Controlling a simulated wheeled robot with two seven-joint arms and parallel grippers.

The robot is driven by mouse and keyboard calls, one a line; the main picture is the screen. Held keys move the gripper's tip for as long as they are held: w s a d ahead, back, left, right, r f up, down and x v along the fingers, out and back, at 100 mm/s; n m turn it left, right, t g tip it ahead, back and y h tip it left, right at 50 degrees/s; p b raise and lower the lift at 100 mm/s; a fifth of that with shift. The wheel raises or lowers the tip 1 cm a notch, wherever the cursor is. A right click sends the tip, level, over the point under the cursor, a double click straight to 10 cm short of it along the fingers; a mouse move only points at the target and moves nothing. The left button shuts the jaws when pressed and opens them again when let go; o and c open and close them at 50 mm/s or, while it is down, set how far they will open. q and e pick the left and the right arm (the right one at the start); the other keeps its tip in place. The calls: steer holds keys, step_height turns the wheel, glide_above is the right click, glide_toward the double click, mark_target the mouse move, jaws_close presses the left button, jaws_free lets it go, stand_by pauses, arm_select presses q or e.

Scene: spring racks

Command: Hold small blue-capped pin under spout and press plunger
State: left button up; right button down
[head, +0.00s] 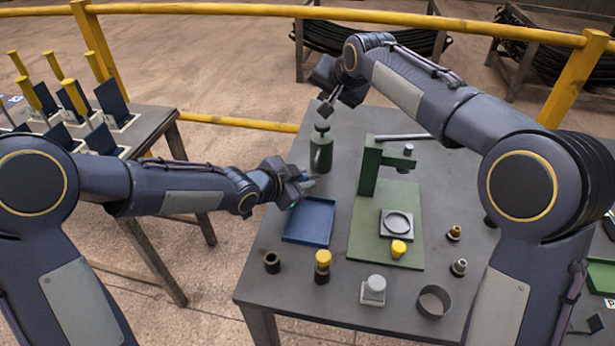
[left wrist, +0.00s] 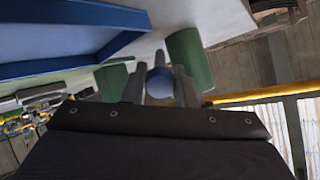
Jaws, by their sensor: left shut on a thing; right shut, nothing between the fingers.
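The green dispenser (head: 321,155) stands at the table's back left, with a dark plunger knob (head: 322,127) on top. My left gripper (head: 308,184) is shut on the small blue-capped pin, just in front of the dispenser's base. The round blue cap (left wrist: 160,83) shows between the fingers in the left wrist view; the rest of the pin is hidden. A green cylinder (left wrist: 187,58) shows close beyond the fingers there. The spout is too small to make out, so I cannot tell whether the pin is under it. My right gripper (head: 325,108) is shut and empty, directly above the plunger knob; contact is unclear.
A blue tray (head: 309,222) lies just below my left gripper. A green press (head: 369,165) on a green base plate stands right of the dispenser. Several small parts, including a yellow-capped one (head: 322,262), stand along the front. A yellow rail (head: 230,10) runs behind.

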arm_select(q)
steer(key=shift+p+v, duration=0.7)
steer(key=shift+v, duration=0.65)
steer(key=shift+p+v, duration=1.65)
steer(key=shift+v, duration=0.9)
